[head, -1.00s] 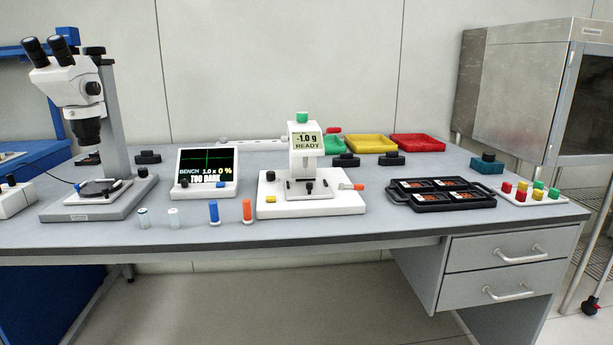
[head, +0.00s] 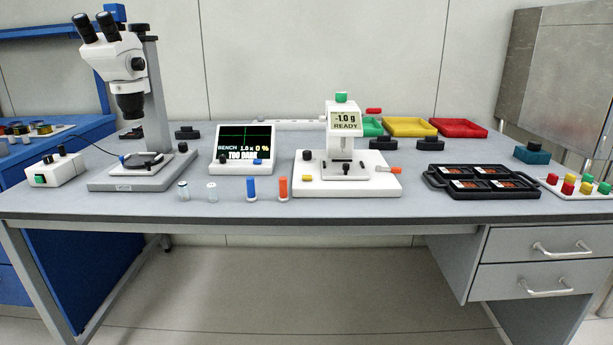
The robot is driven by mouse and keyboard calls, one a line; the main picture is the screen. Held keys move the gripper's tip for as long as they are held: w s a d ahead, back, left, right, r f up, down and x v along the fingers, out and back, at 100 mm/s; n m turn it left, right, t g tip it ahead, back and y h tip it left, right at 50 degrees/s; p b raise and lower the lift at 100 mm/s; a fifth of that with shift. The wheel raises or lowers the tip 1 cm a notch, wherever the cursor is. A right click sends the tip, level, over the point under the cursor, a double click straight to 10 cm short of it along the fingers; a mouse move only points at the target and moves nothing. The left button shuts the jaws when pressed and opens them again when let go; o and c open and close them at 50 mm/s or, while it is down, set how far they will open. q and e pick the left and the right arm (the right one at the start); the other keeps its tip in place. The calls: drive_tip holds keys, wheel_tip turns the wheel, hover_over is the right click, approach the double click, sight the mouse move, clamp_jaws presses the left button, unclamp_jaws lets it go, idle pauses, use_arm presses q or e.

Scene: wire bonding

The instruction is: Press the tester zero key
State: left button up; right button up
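The tester (head: 343,140) is a white device on a flat white base (head: 378,187) near the middle of the bench. Its screen (head: 345,122) reads "-1.0 g READY". A green knob (head: 341,97) tops it. A yellow key (head: 307,178) sits on the front left of the base, a black knob (head: 307,155) behind it, and an orange-tipped lever (head: 395,170) at the right. I cannot read any label that marks the zero key. Neither of my grippers is in view.
Blue (head: 251,188) and orange (head: 283,188) tools and two small vials stand left of the tester. A monitor (head: 243,149) reads "TOO DARK"; a microscope (head: 128,95) stands farther left. A black tray (head: 433,189) lies right. The bench's front strip (head: 330,212) is clear.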

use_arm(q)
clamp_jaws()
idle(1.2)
